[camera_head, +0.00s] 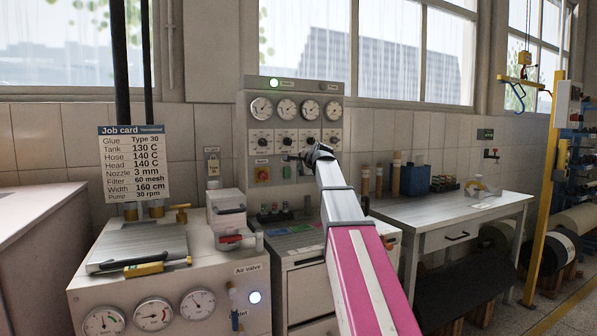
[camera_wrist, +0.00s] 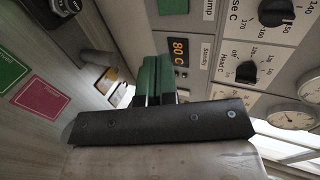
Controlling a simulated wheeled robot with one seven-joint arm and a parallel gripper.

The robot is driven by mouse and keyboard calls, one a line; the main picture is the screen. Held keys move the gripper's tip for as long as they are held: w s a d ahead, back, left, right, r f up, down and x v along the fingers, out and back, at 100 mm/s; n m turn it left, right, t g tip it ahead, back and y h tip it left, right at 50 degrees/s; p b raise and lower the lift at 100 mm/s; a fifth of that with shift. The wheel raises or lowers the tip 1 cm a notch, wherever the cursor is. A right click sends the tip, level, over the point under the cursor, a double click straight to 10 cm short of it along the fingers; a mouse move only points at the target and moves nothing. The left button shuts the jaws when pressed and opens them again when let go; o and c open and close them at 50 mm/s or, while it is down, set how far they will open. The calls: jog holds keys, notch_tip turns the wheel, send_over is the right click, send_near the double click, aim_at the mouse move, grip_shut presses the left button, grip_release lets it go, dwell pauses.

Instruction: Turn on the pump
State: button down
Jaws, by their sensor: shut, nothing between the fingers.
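The grey control panel (camera_head: 333,92) stands against the wall, with gauges on top and dials below. A small green control (camera_head: 287,172) is on its lower part, beside a red and yellow button (camera_head: 262,174). In the wrist view a label ending in "ump" (camera_wrist: 208,9) is at the top edge, with a green plate (camera_wrist: 173,6) beside it, cut off by the frame. My gripper (camera_head: 289,157) is in front of the lower panel. Its green fingers (camera_wrist: 153,80) are together and empty. I cannot tell whether they touch the panel.
A display (camera_wrist: 179,50) reading 80 C and the Head C dial (camera_wrist: 246,73) are close to the fingers. At left are the job card (camera_head: 134,165) and a glue tank unit (camera_head: 145,248).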

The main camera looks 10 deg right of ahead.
jog(key=shift+s+f, duration=0.15)
jog(key=shift+f, duration=0.4)
send_near(288, 176)
jog(key=shift+f+x, duration=0.1)
jog(key=shift+x, duration=1.75)
jog(key=shift+f+x, duration=0.15)
jog(key=shift+x, duration=1.7)
jog(key=shift+s+a, duration=0.1)
jog(key=shift+s, duration=0.1)
jog(key=shift+w, duration=0.3)
jog(key=shift+r, duration=0.1)
